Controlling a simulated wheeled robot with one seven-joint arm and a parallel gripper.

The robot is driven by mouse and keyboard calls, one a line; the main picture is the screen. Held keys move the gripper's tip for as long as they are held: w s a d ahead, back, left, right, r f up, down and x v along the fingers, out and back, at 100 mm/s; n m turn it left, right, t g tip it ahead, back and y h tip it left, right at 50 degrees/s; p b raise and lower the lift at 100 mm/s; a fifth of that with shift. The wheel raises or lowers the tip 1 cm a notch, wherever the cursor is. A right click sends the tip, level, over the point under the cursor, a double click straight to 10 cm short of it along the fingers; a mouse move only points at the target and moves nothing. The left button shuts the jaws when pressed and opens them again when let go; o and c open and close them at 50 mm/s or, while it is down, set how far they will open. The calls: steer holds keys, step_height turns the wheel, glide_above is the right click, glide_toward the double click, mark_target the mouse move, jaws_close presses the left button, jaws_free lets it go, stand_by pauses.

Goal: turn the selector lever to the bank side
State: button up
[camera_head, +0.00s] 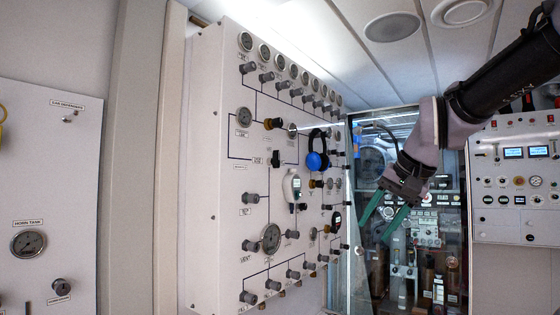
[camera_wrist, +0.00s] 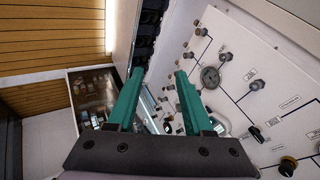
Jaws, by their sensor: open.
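The fill panel (camera_head: 225,190) is a white panel of gauges and knobs on the left wall. A small black lever (camera_head: 275,158), which looks like the selector lever, stands about upright beside a small label on its left part. A black lever that looks like the same one shows at the lower right in the wrist view (camera_wrist: 256,133). The words at its sides are too small to read. My gripper (camera_head: 376,231) has green fingers, spread apart and empty, to the right of the panel and well away from the lever. Its fingers also show in the wrist view (camera_wrist: 160,72).
Blue headphones (camera_head: 316,152) and a white handheld device (camera_head: 292,188) hang on the panel's middle. Several grey knobs stick out around the lever. A glass-fronted cabinet (camera_head: 440,225) stands behind my gripper. Another control panel (camera_head: 515,185) is at the right.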

steer(key=w+a+r+m+y, duration=0.3)
steer(key=w+a+r+m, duration=0.15)
steer(key=w, duration=0.35)
steer(key=w+a+r+m+y, duration=0.3)
steer(key=w+a+r+m, duration=0.15)
steer(key=w, duration=0.45)
steer(key=m+t+y, duration=0.4)
steer(key=m+y, duration=0.1)
steer(key=m, duration=0.5)
glide_toward(279, 159)
steer(key=x, duration=0.9)
steer(key=shift+a, duration=0.1)
jaws_close()
